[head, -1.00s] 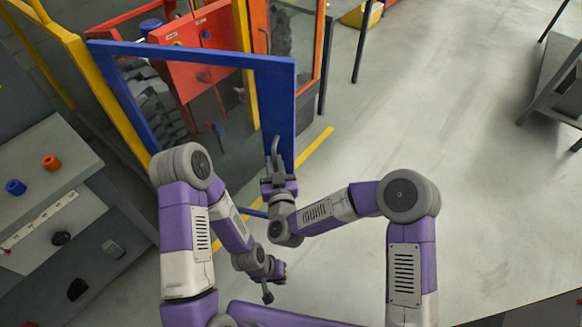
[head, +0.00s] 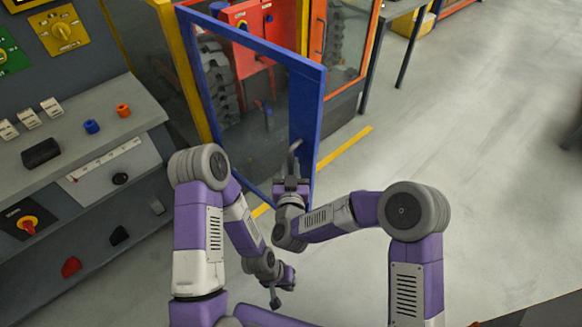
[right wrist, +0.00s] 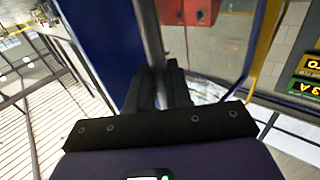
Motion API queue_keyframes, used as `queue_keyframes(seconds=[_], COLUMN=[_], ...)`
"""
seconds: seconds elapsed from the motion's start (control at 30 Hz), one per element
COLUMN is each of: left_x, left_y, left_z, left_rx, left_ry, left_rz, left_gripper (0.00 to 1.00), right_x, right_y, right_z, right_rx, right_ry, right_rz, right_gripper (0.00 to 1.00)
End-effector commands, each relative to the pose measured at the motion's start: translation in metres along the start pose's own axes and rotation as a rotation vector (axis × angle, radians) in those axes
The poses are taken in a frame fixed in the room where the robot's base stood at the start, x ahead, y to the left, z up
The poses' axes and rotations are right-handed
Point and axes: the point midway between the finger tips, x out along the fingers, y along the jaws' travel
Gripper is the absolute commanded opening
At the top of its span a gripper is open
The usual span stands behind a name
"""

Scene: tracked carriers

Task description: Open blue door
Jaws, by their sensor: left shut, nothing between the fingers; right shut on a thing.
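The blue door (head: 305,125) is a blue frame around a clear panel. It stands at an angle out from the yellow post (head: 182,70) on its left, so it is partly open. Its grey bar handle (head: 295,152) is on the wide right upright. My right gripper (head: 293,178) is shut on this handle. In the right wrist view the handle (right wrist: 150,35) runs up from between the dark fingers (right wrist: 158,85), beside the blue upright (right wrist: 92,40). My left gripper (head: 285,285) is shut and empty, low in the head view and apart from the door.
A grey console (head: 80,160) with knobs and switches stands at the left. A red cabinet (head: 248,30) is behind the door, and an orange-framed enclosure (head: 345,50) stands beside it. A yellow strip (head: 345,147) marks the floor. The floor at the right is clear.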

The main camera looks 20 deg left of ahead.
Motion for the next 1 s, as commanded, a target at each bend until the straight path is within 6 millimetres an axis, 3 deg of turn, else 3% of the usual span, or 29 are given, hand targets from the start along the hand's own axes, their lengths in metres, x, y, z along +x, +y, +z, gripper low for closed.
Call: queue_keyframes(seconds=[0.13, 0.17, 0.27, 0.63, 1.0], left_x=[0.000, 0.000, 0.000, -0.002, -0.009], left_y=[0.000, 0.000, 0.000, 0.001, 0.003], left_z=[0.000, 0.000, 0.000, 0.000, 0.001], left_rx=[0.000, 0.000, 0.000, 0.000, 0.000], left_ry=[0.000, 0.000, 0.000, 0.000, 0.000], left_rz=[0.000, 0.000, 0.000, 0.000, 0.000], left_gripper=[0.00, 0.00, 0.00, 0.00, 0.00], right_x=[0.000, 0.000, 0.000, -0.007, -0.064], right_y=[-0.004, -0.004, -0.004, -0.003, -0.003], right_z=[-0.004, -0.004, -0.004, -0.002, -0.002], right_rx=[0.005, 0.005, 0.004, 0.002, 0.001], right_ry=[0.009, 0.009, 0.008, 0.003, 0.003], right_rz=[-0.010, -0.011, -0.009, -0.007, -0.009], right_gripper=[0.00, 0.22, 0.35, 0.35, 0.35])
